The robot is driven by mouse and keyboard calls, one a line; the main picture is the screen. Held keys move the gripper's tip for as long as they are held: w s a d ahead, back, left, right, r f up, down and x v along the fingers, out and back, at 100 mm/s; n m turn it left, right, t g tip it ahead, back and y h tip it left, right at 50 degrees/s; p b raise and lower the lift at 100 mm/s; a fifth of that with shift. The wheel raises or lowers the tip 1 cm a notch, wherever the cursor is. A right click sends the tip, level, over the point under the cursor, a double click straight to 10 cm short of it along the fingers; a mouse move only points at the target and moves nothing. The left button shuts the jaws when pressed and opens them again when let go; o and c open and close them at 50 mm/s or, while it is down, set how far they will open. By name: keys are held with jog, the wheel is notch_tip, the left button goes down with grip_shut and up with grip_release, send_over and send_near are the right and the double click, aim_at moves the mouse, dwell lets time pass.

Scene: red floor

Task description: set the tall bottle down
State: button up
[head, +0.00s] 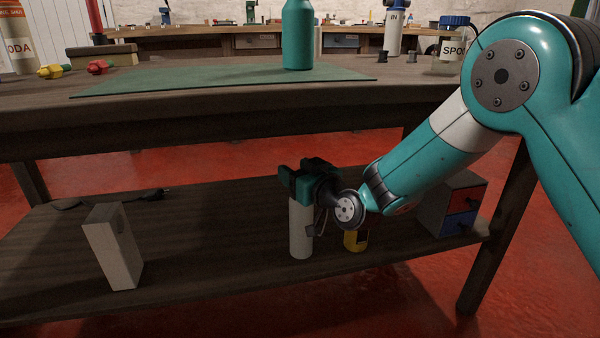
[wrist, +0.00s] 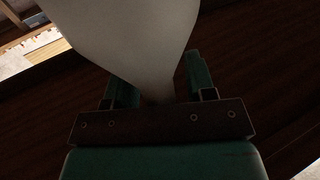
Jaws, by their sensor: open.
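A tall white bottle (head: 301,232) is upright at the lower shelf (head: 215,240) of the bench, and its base appears to rest on the boards. My gripper (head: 303,178) is at its upper part and hides its top in the head view. In the wrist view the pale bottle (wrist: 130,35) rises between the two fingers of my gripper (wrist: 158,75). The fingers are open, one on each side of it. Whether either finger touches it cannot be told.
A yellow container (head: 355,240) stands close to the right of the bottle, partly behind my arm. A drawer box (head: 455,205) is further right, a pale box (head: 112,247) at left. Above, a teal bottle (head: 298,35) stands on the bench's green mat (head: 200,82). The shelf between pale box and bottle is clear.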

jog(key=shift+r, duration=0.3)
jog(key=b+v, duration=0.4)
jog(key=v, duration=0.8)
jog(key=s+a+r+n+g, duration=0.2)
jog(key=s+n+g, duration=0.1)
jog(key=s+g, duration=0.6)
jog(key=s+d+f+m+g+h, duration=0.1)
jog(key=s+d+m+g+h, duration=0.1)
jog(key=s+d, duration=0.4)
jog(key=s+d+f+m+g+h, duration=0.1)
jog(key=s+d+g+h, duration=0.2)
jog(key=s, duration=0.9)
jog(key=d+h, duration=0.2)
jog(key=d, duration=0.1)
jog(key=shift+d+f+m, duration=0.25)
jog(key=shift+d+m, duration=0.05)
jog(key=shift+m, duration=0.1)
